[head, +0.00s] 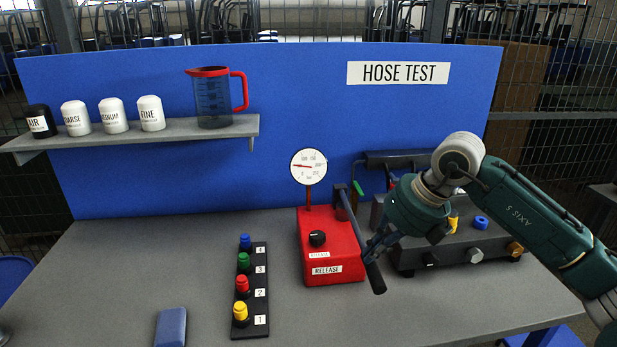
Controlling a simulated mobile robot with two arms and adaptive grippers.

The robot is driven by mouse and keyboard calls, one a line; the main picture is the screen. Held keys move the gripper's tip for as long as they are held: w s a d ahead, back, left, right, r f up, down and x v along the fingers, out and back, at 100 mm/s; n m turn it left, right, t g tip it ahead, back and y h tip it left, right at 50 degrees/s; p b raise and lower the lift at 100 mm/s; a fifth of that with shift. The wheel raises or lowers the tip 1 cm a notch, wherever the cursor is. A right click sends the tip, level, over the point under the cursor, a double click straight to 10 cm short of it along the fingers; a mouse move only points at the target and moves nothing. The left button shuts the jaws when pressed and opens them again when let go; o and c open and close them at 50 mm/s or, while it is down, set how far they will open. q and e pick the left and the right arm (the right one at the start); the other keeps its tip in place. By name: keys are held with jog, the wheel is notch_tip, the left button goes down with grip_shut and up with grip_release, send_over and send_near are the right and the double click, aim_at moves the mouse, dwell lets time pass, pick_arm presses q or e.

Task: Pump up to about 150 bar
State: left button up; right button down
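The red hand pump (331,250) stands on the grey bench, with a black knob (317,238) above a RELEASE label. Its round white gauge (309,166) rises on a red stem; the thin red needle points left, and the numbers are too small to read surely. The dark pump lever (375,278) slants down toward the front at the pump's right side. My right gripper (370,248) is at the lever's handle and appears shut on it, hiding part of the lever. The handle's end sticks out below the fingers. My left gripper is not in view.
A dark grey block (455,249) with fittings stands right of the pump, behind my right arm. A strip of coloured knobs (248,290) and a blue pad (171,327) lie left. A shelf (190,134) holds a jug (212,98) and several canisters.

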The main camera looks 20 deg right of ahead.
notch_tip(320, 180, down, 2)
jog(key=shift+f+b, duration=0.15)
jog(key=shift+b, duration=0.3)
pick_arm(q)
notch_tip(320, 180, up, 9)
jog(key=p, duration=1)
jog(key=shift+p, duration=0.35)
pick_arm(e)
notch_tip(320, 180, up, 13)
jog(key=shift+f, duration=0.1)
pick_arm(q)
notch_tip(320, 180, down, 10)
jog(key=b, duration=1)
pick_arm(e)
notch_tip(320, 180, down, 12)
jog(key=shift+s+f, duration=0.1)
jog(key=shift+f, duration=0.05)
jog(key=shift+r+p, duration=0.35)
jog(key=shift+r, duration=0.05)
pick_arm(q)
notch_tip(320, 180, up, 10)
jog(key=p, duration=0.9)
pick_arm(e)
notch_tip(320, 180, up, 12)
jog(key=shift+f, duration=0.25)
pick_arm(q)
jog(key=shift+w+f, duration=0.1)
